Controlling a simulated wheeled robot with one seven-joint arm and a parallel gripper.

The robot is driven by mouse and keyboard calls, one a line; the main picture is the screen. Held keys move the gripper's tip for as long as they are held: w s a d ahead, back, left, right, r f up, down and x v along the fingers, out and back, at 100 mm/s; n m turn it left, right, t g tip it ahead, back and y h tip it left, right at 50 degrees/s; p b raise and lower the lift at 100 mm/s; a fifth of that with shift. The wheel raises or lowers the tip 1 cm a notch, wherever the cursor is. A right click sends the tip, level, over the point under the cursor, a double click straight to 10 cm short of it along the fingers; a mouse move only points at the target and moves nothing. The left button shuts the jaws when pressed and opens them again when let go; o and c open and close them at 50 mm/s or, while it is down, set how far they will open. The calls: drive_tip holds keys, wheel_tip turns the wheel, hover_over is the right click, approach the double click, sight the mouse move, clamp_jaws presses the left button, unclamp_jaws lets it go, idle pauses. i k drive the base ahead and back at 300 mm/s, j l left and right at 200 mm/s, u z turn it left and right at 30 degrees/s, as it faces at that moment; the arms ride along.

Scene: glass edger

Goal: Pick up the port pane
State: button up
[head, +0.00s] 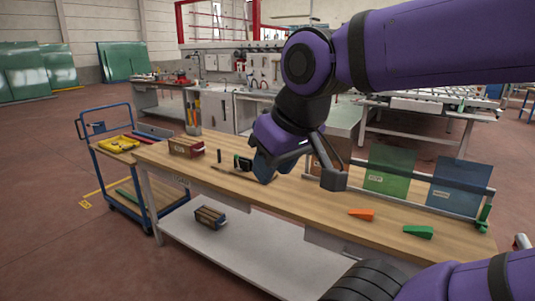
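Three upright panes stand in a row at the back right of the wooden bench (300,208). The leftmost is reddish brown (317,166) and mostly hidden behind my gripper. Beside it are a green pane (388,172) and a blue pane (459,183), each with a small pale label too small to read. The reddish-brown one may be the port pane; I cannot confirm this from its label. My gripper (299,175) hangs above the bench in front of the reddish-brown pane, its fingers spread wide. I see nothing held between them.
An orange wedge (361,214) and a green wedge (419,232) lie on the bench front right. A dark red box (186,147) and small tools are at its left. A blue trolley (125,167) stands left. The lower shelf holds a brown box (210,216). The bench's front middle is clear.

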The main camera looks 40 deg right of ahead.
sight(343, 146)
drive_tip(key=i+j, duration=0.1)
drive_tip(key=i, duration=0.85)
drive_tip(key=i+z, duration=0.2)
drive_tip(key=z, duration=0.15)
drive_tip(key=i+z, duration=0.15)
drive_tip(key=z, duration=0.2)
drive_tip(key=i+j+z, duration=0.1)
drive_tip(key=z, duration=0.25)
drive_tip(key=i+z, duration=0.25)
drive_tip(key=z, duration=0.2)
drive_tip(key=i+z, duration=0.25)
drive_tip(key=z, duration=0.25)
drive_tip(key=i+j+z, duration=0.2)
drive_tip(key=z, duration=0.25)
